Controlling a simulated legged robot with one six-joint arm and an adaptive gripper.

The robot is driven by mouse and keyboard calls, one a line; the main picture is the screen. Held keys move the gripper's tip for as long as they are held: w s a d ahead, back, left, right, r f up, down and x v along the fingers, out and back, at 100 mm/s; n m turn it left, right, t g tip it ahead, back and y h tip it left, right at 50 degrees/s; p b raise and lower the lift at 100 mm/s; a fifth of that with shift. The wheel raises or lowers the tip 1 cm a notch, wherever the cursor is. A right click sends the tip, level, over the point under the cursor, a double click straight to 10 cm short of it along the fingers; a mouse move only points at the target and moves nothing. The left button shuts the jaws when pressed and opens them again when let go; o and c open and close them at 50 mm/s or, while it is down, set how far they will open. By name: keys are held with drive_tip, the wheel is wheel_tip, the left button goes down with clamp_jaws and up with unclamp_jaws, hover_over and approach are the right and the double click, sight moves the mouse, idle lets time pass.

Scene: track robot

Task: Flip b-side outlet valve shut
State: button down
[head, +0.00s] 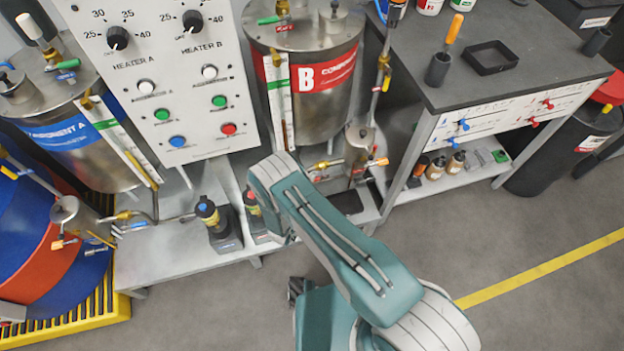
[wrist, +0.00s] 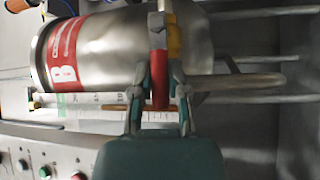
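In the wrist view, a red valve lever (wrist: 160,80) with a yellow-brass body (wrist: 174,40) stands in front of the lower part of tank B (wrist: 115,50). My gripper (wrist: 160,98) has its two fingers apart, one on each side of the red lever, with gaps visible between. I cannot tell how close the fingertips are in depth. In the head view, tank B (head: 325,105) stands at centre, with brass fittings (head: 322,165) below it. My arm hides the gripper there, and I cannot make out the red lever.
The heater control panel (head: 190,125) stands left of tank B. A small steel pot (head: 358,148) with an orange-handled valve (head: 378,162) stands right of the fittings. A pipe (wrist: 235,82) runs close to my gripper. A dark workbench (head: 450,70) is at the right; open floor lies in front.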

drive_tip(key=shift+s+d+f+m+g, duration=0.1)
drive_tip(key=shift+d+m+g, duration=0.2)
idle(0.4)
drive_tip(key=shift+d+r+m+g+y, duration=0.15)
drive_tip(key=shift+r+m+g+y, duration=0.6)
drive_tip(key=shift+m+g, duration=0.4)
drive_tip(key=m+g+y, duration=0.1)
drive_tip(key=d+r+m+g+y, duration=0.1)
drive_tip(key=shift+r+m, duration=0.2)
drive_tip(key=shift+m, duration=0.15)
drive_tip(key=y, duration=0.1)
drive_tip(key=d+m+g+y, duration=0.1)
drive_tip(key=r+m+g+y, duration=0.1)
drive_tip(key=y, duration=0.1)
drive_tip(key=shift+w+d, duration=0.3)
drive_tip(key=shift+d, duration=0.05)
drive_tip(key=shift+w+d+r+m+g+y, duration=0.1)
drive_tip(key=shift+d+m+g+y, duration=0.3)
drive_tip(key=shift+y, duration=0.3)
drive_tip(key=shift+w+d+m+g+y, duration=0.15)
drive_tip(key=shift+m+g+y, duration=0.2)
drive_tip(key=shift+m+y, duration=0.3)
